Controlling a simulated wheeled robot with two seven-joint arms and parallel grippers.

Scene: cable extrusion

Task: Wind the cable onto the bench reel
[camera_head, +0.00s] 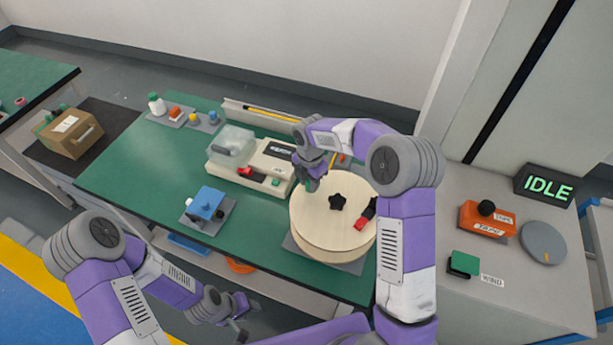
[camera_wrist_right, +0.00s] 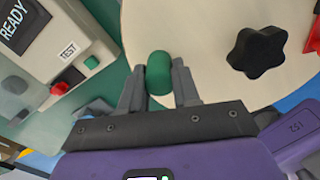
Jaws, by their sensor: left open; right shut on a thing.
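The bench reel (camera_head: 325,235) is a pale round disc at the front right of the green bench, with a black star knob (camera_head: 337,202) at its middle. It also shows in the right wrist view (camera_wrist_right: 205,35). My right gripper (camera_head: 312,182) is over the reel's left part, shut on a green cylindrical grip (camera_wrist_right: 158,72). Whether the grip is fixed to the reel cannot be told. A thin yellow line (camera_head: 270,113), perhaps the cable, runs along the back trough. My left gripper (camera_head: 240,312) is open and empty, low in front of the bench.
A tester (camera_head: 268,165) with a READY screen and a TEST button stands left of the reel. A blue fixture (camera_head: 205,203) sits on the bench. On the right stand an orange tape unit (camera_head: 487,219), a green WIND button (camera_head: 464,263) and an IDLE display (camera_head: 546,187).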

